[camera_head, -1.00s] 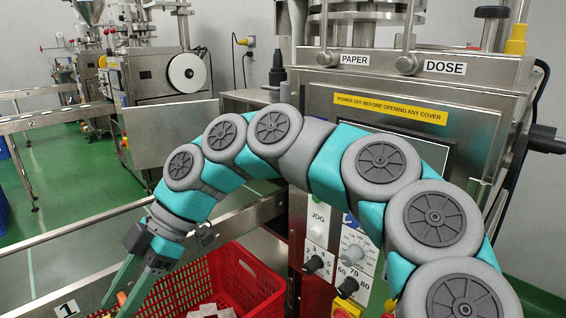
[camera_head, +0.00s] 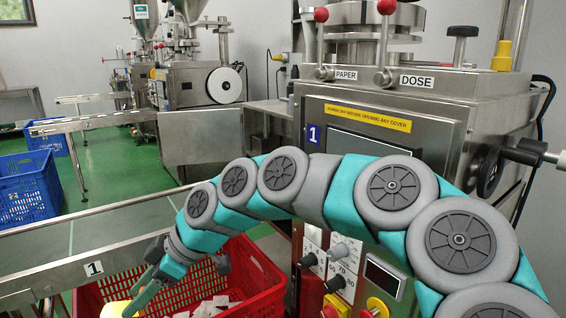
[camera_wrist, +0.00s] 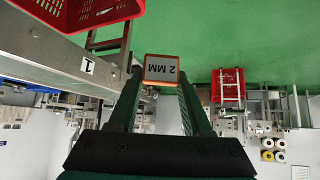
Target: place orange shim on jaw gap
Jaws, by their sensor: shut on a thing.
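The orange shim (camera_wrist: 162,69) shows in the wrist view as a small plate with an orange border and a pale face marked "2 MM", upside down there. My gripper (camera_wrist: 161,84) is shut on it, with the shim between the two green fingertips. In the head view my gripper (camera_head: 145,294) is at the lower left, pointing down and left over the red crate's left side. A yellow patch beside the fingers is cut by the frame's bottom edge, and I cannot tell what it is. I cannot make out the jaw gap in either view.
The red crate (camera_head: 262,262) with white teabags stands below my arm. A metal rail (camera_head: 60,274) with a "1" plate runs at left. The steel machine (camera_head: 400,105) with knobs stands right. A blue crate (camera_head: 28,188) sits far left.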

